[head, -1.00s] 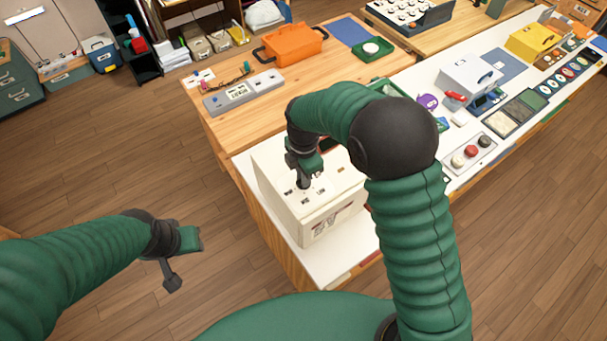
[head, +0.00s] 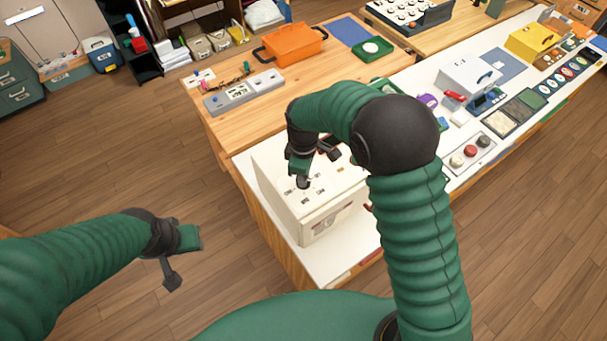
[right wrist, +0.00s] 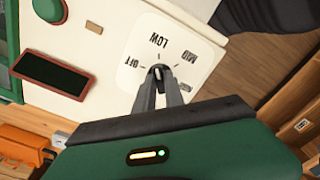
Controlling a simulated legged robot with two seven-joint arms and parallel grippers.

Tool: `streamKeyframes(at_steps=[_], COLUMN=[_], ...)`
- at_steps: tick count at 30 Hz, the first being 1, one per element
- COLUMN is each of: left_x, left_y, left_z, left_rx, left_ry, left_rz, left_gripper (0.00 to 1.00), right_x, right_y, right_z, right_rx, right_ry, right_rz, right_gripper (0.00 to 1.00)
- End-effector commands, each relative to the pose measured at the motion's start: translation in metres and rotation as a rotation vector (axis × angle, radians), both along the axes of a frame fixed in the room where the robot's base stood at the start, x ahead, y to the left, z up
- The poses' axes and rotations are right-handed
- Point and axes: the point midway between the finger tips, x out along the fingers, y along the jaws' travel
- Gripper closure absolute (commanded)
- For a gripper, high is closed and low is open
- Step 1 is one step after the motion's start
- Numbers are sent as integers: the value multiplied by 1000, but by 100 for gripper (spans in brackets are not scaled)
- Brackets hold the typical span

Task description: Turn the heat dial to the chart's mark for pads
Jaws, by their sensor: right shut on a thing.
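A cream box (head: 322,207) with the heat dial on its top stands on the white counter. In the right wrist view the dial's white plate (right wrist: 140,82) reads OFF, LOW and MID, with another word partly hidden by a finger. My right gripper (head: 304,184) is shut on the dial's dark knob (right wrist: 158,70), which is at the plate's centre and mostly hidden by the fingertips. A pale mark on the knob shows between the fingers; its exact setting is unclear. My left gripper (head: 190,240) is over the floor at left, away from the box. I cannot identify the chart.
An orange pot (head: 291,45) and a grey panel (head: 245,92) stand on the wooden table behind the box. A white box (head: 468,78) and a panel with round buttons (head: 470,152) are farther right. Open floor lies left of the counter.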

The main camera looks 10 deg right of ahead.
Motion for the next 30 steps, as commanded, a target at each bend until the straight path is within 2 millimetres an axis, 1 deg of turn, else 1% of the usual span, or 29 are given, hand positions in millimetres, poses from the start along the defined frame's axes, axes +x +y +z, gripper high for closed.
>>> streamKeyframes(at_steps=[1, 10, 26, 27, 30], left_x=[0, 0, 0, 0, 0], left_y=[0, 0, 0, 0, 0], left_z=[1, 2, 2, 2, 2], left_rx=[0, 0, 0, 0, 0], left_ry=[0, 0, 0, 0, 0], left_rz=[0, 0, 0, 0, 0], left_gripper=[64, 64, 64, 64, 64], right_x=[3, 4, 5, 5, 4], right_y=[0, 0, 0, 0, 0], right_z=[3, 3, 4, 4, 3], right_rx=[1, 2, 2, 3, 2], right_ry=[-11, -11, -14, -14, -13], right_rz=[-27, -149, -177, -177, -176], right_gripper=[100, 100, 100, 85, 72])
